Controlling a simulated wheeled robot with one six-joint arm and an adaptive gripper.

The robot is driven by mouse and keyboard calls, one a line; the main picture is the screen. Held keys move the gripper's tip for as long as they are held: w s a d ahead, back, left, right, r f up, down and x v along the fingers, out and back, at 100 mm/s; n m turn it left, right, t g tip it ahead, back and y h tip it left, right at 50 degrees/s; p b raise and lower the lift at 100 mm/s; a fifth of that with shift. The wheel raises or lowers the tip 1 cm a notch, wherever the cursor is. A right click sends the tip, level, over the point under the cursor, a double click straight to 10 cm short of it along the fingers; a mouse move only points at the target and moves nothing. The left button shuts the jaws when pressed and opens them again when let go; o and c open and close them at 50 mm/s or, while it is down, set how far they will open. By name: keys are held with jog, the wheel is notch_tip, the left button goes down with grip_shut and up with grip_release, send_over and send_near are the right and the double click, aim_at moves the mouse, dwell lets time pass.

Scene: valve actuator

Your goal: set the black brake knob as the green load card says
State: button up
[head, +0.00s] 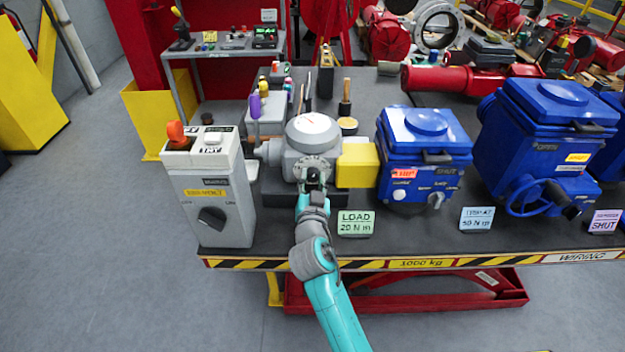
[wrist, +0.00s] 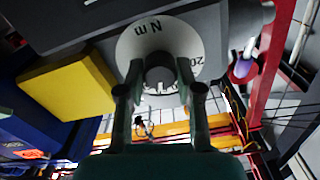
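The green load card (head: 356,223) stands at the table's front edge and reads "LOAD 20 N m". The grey round unit (head: 305,135) with a yellow block (head: 358,165) on its right is behind my gripper (head: 313,176). In the wrist view, a pale dial marked "N m" (wrist: 143,40) surrounds the black brake knob (wrist: 160,72). A "20" shows at the dial's right; other marks are partly hidden. My gripper (wrist: 160,88) has its fingers apart, one on each side of the knob. Contact is not clear. In the head view my gripper hides the knob.
A grey control box (head: 210,195) with an orange lever and another black knob stands close on the left. A blue actuator (head: 422,160) is right of the yellow block. Upright tools (head: 345,98) stand behind.

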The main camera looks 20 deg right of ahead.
jog(key=shift+n, duration=0.3)
grip_shut()
jog(key=n, duration=0.3)
jog(key=shift+n, duration=0.4)
jog(key=n, duration=0.4)
jog(key=shift+n, duration=0.3)
jog(key=n, duration=0.8)
jog(key=shift+n, duration=0.3)
jog(key=shift+c, duration=0.2)
grip_release()
jog(key=shift+n, duration=0.3)
jog(key=o, duration=1.1)
jog(key=shift+o, duration=0.2)
